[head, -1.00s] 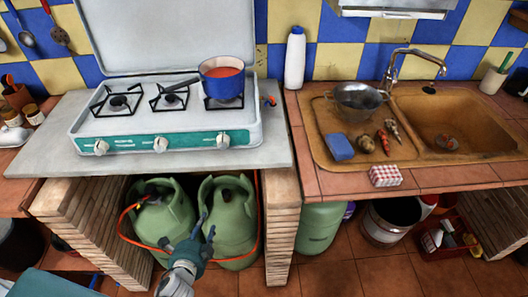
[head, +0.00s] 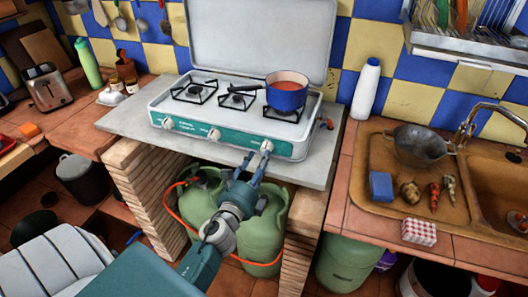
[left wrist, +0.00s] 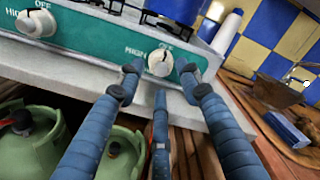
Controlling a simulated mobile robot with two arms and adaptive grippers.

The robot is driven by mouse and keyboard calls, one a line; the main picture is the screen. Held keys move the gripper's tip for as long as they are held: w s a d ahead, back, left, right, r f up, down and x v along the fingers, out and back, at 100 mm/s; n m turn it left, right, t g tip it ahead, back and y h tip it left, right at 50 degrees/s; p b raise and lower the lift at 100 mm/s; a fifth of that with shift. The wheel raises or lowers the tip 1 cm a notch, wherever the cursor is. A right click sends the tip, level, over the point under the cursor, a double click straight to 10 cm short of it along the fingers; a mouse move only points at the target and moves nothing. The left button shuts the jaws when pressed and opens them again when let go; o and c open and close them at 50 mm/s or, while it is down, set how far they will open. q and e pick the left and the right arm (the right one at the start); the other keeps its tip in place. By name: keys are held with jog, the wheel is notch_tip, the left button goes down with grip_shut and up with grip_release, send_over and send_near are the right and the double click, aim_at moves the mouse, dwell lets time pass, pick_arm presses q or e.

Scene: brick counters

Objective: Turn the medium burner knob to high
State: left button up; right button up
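The white stove (head: 300,148) has a teal front panel with three white knobs: a left knob (head: 168,123), a middle knob (head: 214,134) and a right knob (head: 266,147). My left gripper (head: 254,160) is open in front of the right knob. In the left wrist view, the right knob (left wrist: 160,62) shows between the spread fingertips of the gripper (left wrist: 160,76); contact cannot be told. Another knob (left wrist: 35,23) is at upper left there. "OFF" is readable above the knobs; the smaller label beside the right knob is unclear. My right gripper is not in view.
A blue pot (head: 287,98) with red contents sits on the right burner. Green gas bottles (head: 262,228) with an orange hose stand below the grey slab (head: 125,117). A sink (head: 370,185), a white bottle (head: 366,90) and a blue sponge (head: 381,186) are to the right.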

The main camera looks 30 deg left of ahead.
pick_arm(q)
jog(key=x, duration=0.2)
jog(key=shift+w+r, duration=0.1)
jog(key=shift+w, duration=0.3)
jog(key=shift+w+a, duration=0.15)
jog(key=shift+w, duration=0.4)
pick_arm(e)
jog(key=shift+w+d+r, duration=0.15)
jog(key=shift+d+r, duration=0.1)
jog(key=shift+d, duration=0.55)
pick_arm(q)
jog(key=c, duration=0.9)
jog(key=shift+o, duration=0.2)
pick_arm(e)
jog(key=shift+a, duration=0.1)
